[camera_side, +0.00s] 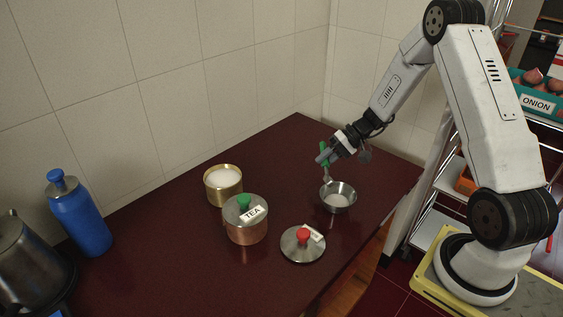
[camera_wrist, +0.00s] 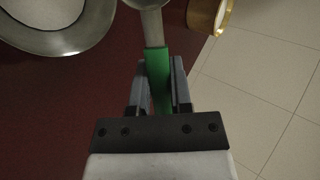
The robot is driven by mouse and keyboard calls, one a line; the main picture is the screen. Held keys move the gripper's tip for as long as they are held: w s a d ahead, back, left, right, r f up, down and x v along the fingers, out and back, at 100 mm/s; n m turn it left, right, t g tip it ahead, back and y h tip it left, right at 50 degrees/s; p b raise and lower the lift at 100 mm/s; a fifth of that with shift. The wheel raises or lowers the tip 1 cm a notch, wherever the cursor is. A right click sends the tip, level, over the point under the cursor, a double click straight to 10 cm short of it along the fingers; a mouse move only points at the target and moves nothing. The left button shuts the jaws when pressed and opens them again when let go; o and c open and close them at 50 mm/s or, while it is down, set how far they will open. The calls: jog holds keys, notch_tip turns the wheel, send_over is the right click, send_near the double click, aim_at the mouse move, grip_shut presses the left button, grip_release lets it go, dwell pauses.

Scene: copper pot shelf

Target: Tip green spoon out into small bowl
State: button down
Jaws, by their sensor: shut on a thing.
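The green spoon (camera_side: 325,157) is held in my gripper (camera_side: 326,158), which is shut on its green handle. In the wrist view the green handle (camera_wrist: 158,75) lies between the two fingers (camera_wrist: 160,70), and its metal part runs up past the top edge. In the side view the spoon hangs down over the small metal bowl (camera_side: 338,203). The bowl stands on the dark red counter, with some pale content inside. The wrist view shows part of a metal rim (camera_wrist: 75,42) at upper left, likely the bowl. I cannot tell whether the spoon carries anything.
An open pot of white powder (camera_side: 223,184) and a copper pot labelled TEA (camera_side: 246,222) stand left of the bowl. A lid with a red knob (camera_side: 303,244) lies in front. A blue bottle (camera_side: 78,216) and a kettle (camera_side: 30,265) are far left. The tiled wall is behind.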

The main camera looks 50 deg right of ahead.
jog(key=h, duration=0.1)
jog(key=g+h, duration=0.1)
jog(key=shift+w+a+g+h, duration=0.25)
jog(key=shift+a+g+h, duration=0.05)
jog(key=shift+a+h, duration=0.1)
jog(key=shift+a+r, duration=0.1)
jog(key=shift+r, duration=0.05)
jog(key=shift+w+a+r+g+h, duration=0.35)
jog(key=shift+a+r+g+h, duration=0.25)
jog(key=shift+h, duration=0.35)
jog(key=shift+w+a+r+g+h, duration=0.35)
jog(key=shift+a+r+g+h, duration=0.25)
jog(key=shift+h, duration=0.4)
jog(key=shift+w+a+r+g+h, duration=0.35)
jog(key=shift+a+r+g+h, duration=0.2)
jog(key=shift+h, duration=0.4)
jog(key=shift+r, duration=0.15)
jog(key=shift+r, duration=2.85)
